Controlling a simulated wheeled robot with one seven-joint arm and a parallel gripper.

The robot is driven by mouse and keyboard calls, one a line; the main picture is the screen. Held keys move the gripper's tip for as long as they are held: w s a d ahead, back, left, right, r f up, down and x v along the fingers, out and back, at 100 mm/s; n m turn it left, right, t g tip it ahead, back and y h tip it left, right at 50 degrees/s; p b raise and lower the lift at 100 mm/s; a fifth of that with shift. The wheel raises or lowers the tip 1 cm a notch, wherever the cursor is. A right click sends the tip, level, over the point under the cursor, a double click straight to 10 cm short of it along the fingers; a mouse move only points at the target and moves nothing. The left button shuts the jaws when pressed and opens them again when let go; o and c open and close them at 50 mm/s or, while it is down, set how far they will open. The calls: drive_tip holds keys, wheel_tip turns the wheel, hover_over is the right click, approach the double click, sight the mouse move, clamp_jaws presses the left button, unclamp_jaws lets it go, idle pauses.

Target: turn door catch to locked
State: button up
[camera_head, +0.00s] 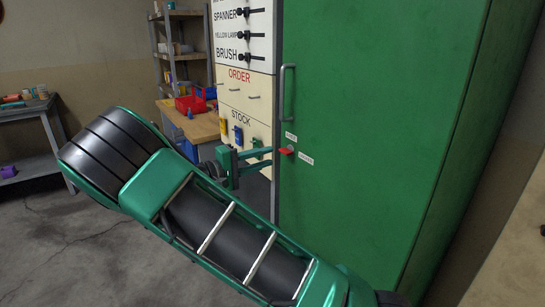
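The red door catch (286,151) is a small lever on the tall green door (370,130), near its left edge and below the grey door handle. It looks roughly level. Two small white labels sit beside it, one above (291,137) and one to the lower right (306,158); their text is too small to read. My gripper (270,157) is just left of the catch, with its two green fingers apart, one above the other. The upper fingertip appears close to the catch's left end; I cannot tell whether they touch. Nothing shows between the fingers.
The grey vertical handle (287,92) stands out from the door above the catch. Behind my arm are a wooden bench (205,127) with red (191,104) and blue bins, a labelled white cabinet (243,98) and a metal shelf (182,57). A workbench (28,108) stands far left.

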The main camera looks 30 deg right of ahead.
drive_tip(key=a, duration=0.4)
drive_tip(key=shift+a, duration=0.35)
drive_tip(key=shift+s+f, duration=0.1)
drive_tip(key=shift+s, duration=0.05)
